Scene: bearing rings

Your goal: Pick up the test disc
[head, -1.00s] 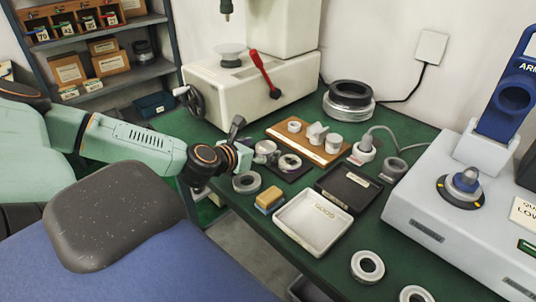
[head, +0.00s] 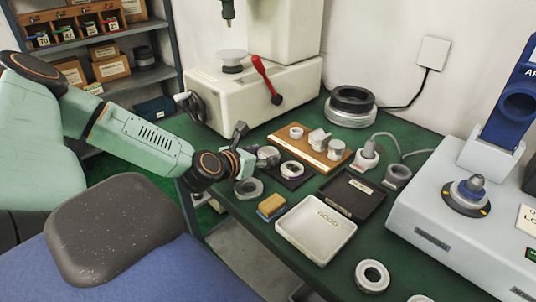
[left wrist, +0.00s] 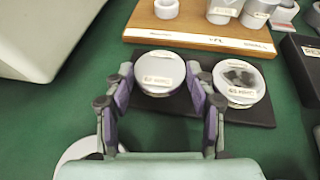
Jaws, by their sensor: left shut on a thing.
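Two round metal test discs with small printed labels are at a dark mat (left wrist: 150,130) on the green bench. My left gripper (left wrist: 160,78) is shut on the left disc (left wrist: 160,66), one purple-sided finger on each side of it. That disc also shows in the head view (head: 268,156). I cannot tell whether it is clear of the mat. The right disc (left wrist: 240,84) sits just beside the right finger; in the head view it is at the mat's right part (head: 292,170). My right gripper is not in view.
A wooden block with metal pieces (head: 310,148) stands right behind the discs. A grey ring (head: 248,188), a yellow-blue block (head: 271,207), a white GOOD tray (head: 316,229) and a black tray (head: 350,195) lie nearby. A cream machine (head: 250,95) stands behind.

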